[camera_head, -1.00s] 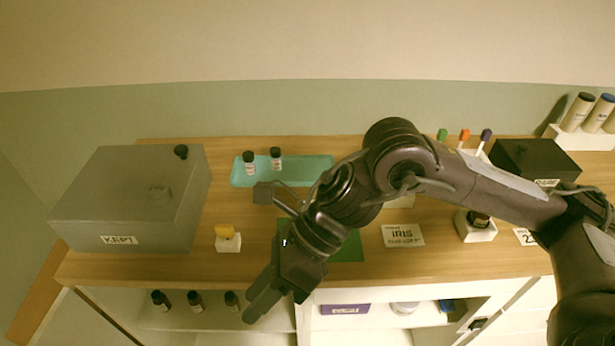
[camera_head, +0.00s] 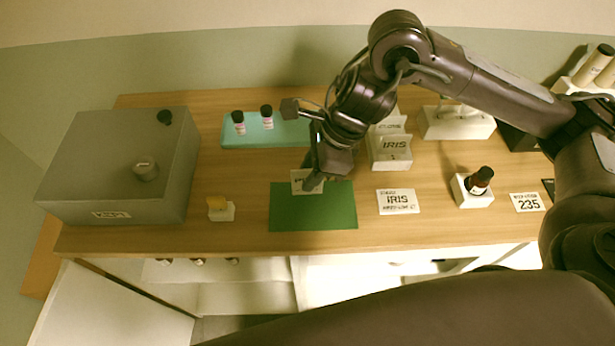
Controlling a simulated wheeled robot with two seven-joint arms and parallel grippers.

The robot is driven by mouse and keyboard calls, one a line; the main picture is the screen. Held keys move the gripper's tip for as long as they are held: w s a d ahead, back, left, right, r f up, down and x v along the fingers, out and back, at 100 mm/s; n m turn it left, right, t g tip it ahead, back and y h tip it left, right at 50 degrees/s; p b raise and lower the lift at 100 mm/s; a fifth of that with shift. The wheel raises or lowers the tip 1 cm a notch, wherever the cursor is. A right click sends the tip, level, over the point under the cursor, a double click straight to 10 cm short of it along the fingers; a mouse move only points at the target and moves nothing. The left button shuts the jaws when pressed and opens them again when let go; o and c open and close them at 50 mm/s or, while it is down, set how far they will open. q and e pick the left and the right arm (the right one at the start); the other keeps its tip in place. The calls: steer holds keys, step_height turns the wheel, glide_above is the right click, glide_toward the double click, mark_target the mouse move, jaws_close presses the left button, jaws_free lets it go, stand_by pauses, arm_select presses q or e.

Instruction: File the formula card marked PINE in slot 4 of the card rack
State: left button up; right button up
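A small white card (camera_head: 301,187) is at the back edge of the green mat (camera_head: 313,212); its print is too small to read. My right gripper (camera_head: 313,182) points down at this card and overlaps it in the picture. I cannot tell whether its fingers are shut on the card. A white rack-like holder (camera_head: 390,160) with a card reading IRIS stands right of my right gripper; its slots cannot be told apart, and my arm is close beside it. My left gripper is not in view.
A dark bottle (camera_head: 479,180) stands in a white holder, beside a 235 card (camera_head: 527,203). Left are a grey box (camera_head: 122,165), a yellow-topped white block (camera_head: 221,210) and a teal tray (camera_head: 285,132) with two bottles.

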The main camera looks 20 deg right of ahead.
steer(key=shift+x, duration=0.85)
steer(key=shift+s, duration=0.1)
jaws_close()
steer(key=shift+r, duration=0.15)
